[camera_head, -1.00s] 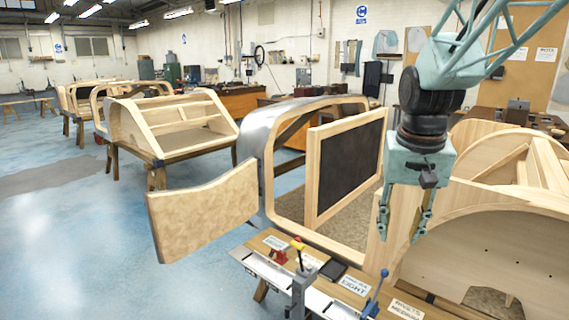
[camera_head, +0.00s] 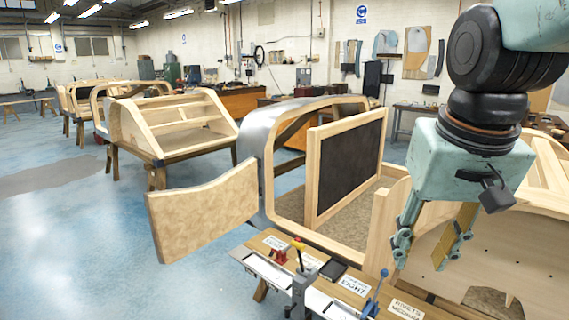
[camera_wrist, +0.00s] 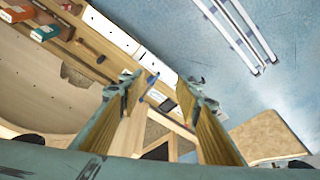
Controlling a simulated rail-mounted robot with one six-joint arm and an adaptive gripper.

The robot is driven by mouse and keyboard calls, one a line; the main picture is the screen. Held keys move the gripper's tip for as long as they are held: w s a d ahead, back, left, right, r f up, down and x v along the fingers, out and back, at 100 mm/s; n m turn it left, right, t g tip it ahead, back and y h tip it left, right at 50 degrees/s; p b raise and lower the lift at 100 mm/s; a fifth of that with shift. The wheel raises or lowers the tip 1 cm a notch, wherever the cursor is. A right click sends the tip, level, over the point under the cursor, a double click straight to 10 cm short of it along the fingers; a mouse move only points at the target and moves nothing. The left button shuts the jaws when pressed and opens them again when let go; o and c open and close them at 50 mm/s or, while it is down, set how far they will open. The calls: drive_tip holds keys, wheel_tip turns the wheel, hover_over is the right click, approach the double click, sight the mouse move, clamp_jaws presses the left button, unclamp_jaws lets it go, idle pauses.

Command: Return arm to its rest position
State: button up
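My gripper (camera_head: 424,258) hangs from my arm at the right of the head view, in front of the wooden bodyframe (camera_head: 385,232). Its two fingers point down and stand apart with a clear gap between them. In the wrist view my gripper (camera_wrist: 163,95) also shows both fingers apart, with nothing held between them. The bench is seen through the gap, well beyond the fingertips.
An open wooden door panel (camera_head: 205,210) juts out left. Open blue floor (camera_head: 80,240) lies further left. Other bodyframes (camera_head: 175,125) stand behind.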

drive_tip(key=s+a+n, duration=0.1)
drive_tip(key=s+a, duration=0.1)
drive_tip(key=s, duration=1.4)
drive_tip(key=shift+s+a+f+n+t, duration=0.15)
drive_tip(key=shift+a+n+t, duration=0.15)
drive_tip(key=shift+t, duration=0.1)
